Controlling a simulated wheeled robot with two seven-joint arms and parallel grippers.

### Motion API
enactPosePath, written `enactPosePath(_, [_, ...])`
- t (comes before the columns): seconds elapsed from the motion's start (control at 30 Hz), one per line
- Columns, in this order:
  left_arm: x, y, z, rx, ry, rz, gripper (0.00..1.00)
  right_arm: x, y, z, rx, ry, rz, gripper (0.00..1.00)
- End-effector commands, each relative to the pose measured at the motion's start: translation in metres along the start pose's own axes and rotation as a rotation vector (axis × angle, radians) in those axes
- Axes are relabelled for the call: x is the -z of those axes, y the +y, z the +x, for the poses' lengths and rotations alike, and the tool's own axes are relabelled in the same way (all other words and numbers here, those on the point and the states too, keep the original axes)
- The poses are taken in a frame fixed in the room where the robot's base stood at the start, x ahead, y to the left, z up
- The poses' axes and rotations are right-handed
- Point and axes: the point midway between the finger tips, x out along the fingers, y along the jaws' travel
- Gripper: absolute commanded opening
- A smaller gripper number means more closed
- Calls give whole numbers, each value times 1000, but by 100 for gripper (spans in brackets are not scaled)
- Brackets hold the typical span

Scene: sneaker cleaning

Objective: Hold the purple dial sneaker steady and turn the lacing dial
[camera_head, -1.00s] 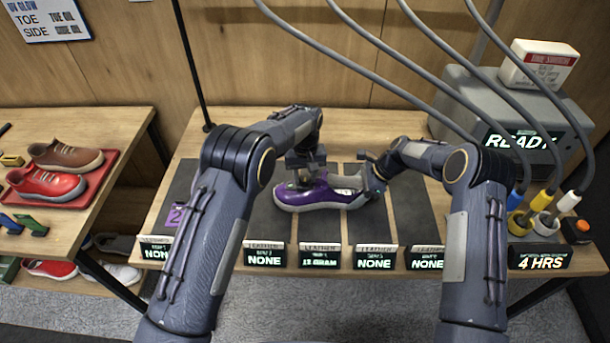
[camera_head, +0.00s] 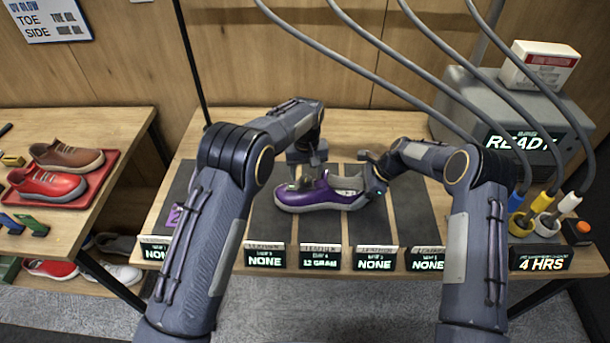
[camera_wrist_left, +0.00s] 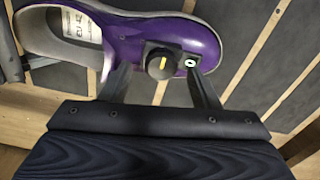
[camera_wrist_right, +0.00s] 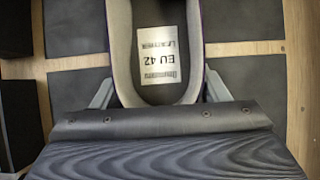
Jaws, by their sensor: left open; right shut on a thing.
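The purple sneaker (camera_head: 325,196) stands on a dark strip at the middle of the bench, toe to the left. Its lacing dial (camera_wrist_left: 160,64) is a dark knob with a yellow mark, on the shoe's upper in the left wrist view. My left gripper (camera_wrist_left: 160,74) is open, with its two fingers on either side of the dial; I cannot tell whether they touch it. My right gripper (camera_head: 374,180) is shut on the heel of the sneaker. In the right wrist view, its fingers flank the heel, and the insole label (camera_wrist_right: 158,54) reads EU 42.
Several dark strips with small displays (camera_head: 319,258) line the bench front. A grey machine (camera_head: 510,115) with hanging cables stands at the right. A side table at the left holds a red tray (camera_head: 100,180) with a red and a brown shoe. A purple tag (camera_head: 174,214) lies at the bench's left.

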Motion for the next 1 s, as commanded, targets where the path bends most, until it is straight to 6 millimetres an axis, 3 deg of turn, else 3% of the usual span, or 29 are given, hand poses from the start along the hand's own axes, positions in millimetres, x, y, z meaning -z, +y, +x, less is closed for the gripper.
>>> enactPosePath(0.2, [2, -2, -36, 1, 5, -2, 56, 0, 1, 2, -3, -2, 1, 37])
enactPosePath(0.4, [2, -3, -56, 3, 4, -3, 56, 0, 1, 2, -3, -2, 1, 37])
enactPosePath(0.87, [1, -3, -60, 4, 3, -4, 56, 0, 1, 2, -3, -2, 1, 37])
enactPosePath(0.9, [2, -3, -60, 4, 3, -4, 56, 0, 1, 2, -3, -2, 1, 72])
enactPosePath(1.0, [2, -3, -60, 4, 3, -4, 56, 0, 1, 2, -3, -2, 1, 85])
